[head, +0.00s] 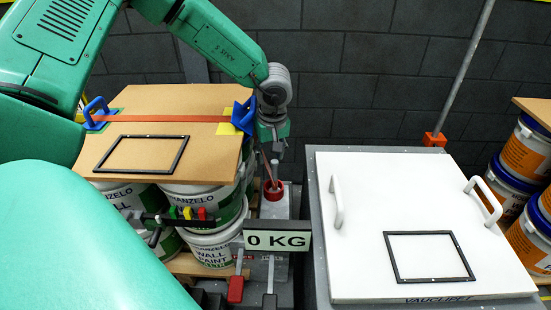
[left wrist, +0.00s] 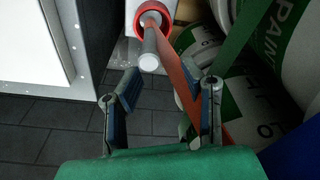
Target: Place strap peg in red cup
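The red cup (head: 273,190) stands on a grey stand beside the stacked pails. The grey strap peg (head: 275,170) stands upright with its lower end in the cup, and its top sticks out. In the left wrist view the cup (left wrist: 137,24) shows as a red ring around the peg (left wrist: 149,52). An orange strap (left wrist: 187,68) runs beside the peg and behind one finger. My left gripper (head: 275,152) is just above the peg. In the left wrist view my left gripper (left wrist: 163,98) has its fingers spread and empty, apart from the peg. My right gripper is not in view.
A brown board (head: 145,98) with the orange strap (head: 165,118) across it covers the stacked pails (head: 213,248). A "0 KG" display (head: 277,241) stands in front of the cup. A white lid (head: 385,200) with two handles is at right.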

